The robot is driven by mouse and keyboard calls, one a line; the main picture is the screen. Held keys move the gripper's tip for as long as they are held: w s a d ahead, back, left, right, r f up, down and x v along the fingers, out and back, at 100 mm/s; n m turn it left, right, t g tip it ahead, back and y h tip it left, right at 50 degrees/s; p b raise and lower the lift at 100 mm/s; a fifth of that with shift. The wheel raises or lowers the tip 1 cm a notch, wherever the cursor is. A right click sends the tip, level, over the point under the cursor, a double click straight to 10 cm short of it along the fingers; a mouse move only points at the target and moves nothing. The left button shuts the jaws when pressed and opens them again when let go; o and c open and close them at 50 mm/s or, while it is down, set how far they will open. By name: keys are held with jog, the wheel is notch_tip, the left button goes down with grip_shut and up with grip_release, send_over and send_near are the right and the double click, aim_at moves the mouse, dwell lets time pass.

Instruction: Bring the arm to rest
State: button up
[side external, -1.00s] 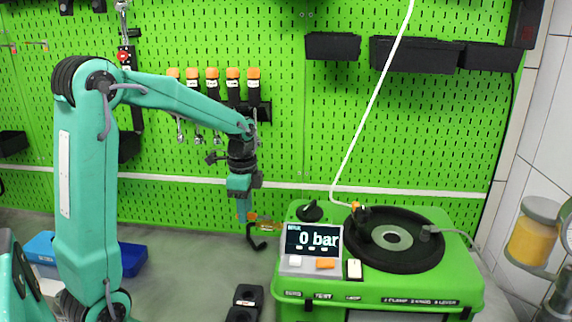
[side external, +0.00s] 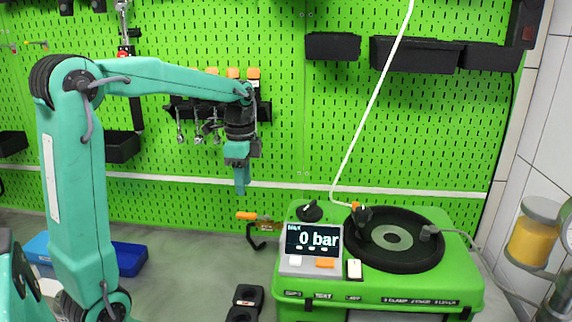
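My gripper (side external: 240,188) hangs pointing down in front of the green pegboard, in the middle-left of the side view. It is in the air above the workbench, left of the pump testbench. I see no object held in it. From this side its fingers overlap, so I cannot tell whether it is open or shut. My teal arm is raised at the left, with its forearm reaching right.
The green testbench (side external: 385,289) has a display (side external: 313,239) reading 0 bar and a round black plate (side external: 425,250). An orange-handled tool (side external: 246,216) is below my gripper. A black holder (side external: 243,303) and blue bin (side external: 118,258) are on the grey bench.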

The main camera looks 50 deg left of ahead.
dwell(0.3)
jog(key=s+d+n+t, duration=0.5)
jog(key=s+d+n, duration=0.4)
jog(key=s+d, duration=0.4)
jog(key=shift+s+d+t, duration=0.15)
jog(key=shift+s+t, duration=0.15)
jog(key=shift+s, duration=0.2)
jog(key=shift+o, duration=0.2)
